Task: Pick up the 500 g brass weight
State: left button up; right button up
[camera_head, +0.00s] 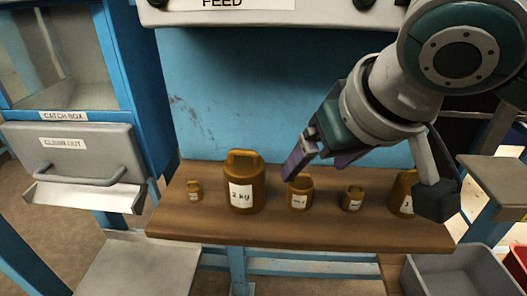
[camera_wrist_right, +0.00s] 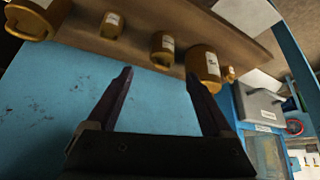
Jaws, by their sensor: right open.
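Several brass weights with top handles stand in a row on a brown wooden shelf (camera_head: 270,232). The mid-sized one (camera_head: 299,194), third from the left, best fits the 500 g weight by size; its label is too small to read surely. It also shows in the right wrist view (camera_wrist_right: 162,54), framed between the fingertips. My right gripper (camera_head: 314,166) is open and empty, tilted down, just above and behind this weight, apparently not touching it. My left gripper is not in view.
The 2 kg weight (camera_head: 244,194) stands close on the left, with a tiny weight (camera_head: 194,191) beyond. A small weight (camera_head: 353,199) and a larger one (camera_head: 402,194), partly hidden by my arm, stand right. A blue panel (camera_head: 240,80) rises behind the shelf. A grey bin (camera_head: 450,275) is lower right.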

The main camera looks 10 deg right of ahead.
aim_at(300, 182)
jog(key=b+x, duration=0.2)
jog(key=x, duration=0.5)
jog(key=shift+a+f, duration=0.2)
jog(key=shift+f, duration=0.1)
grip_shut()
dwell(0.4)
jog(key=shift+r, duration=0.1)
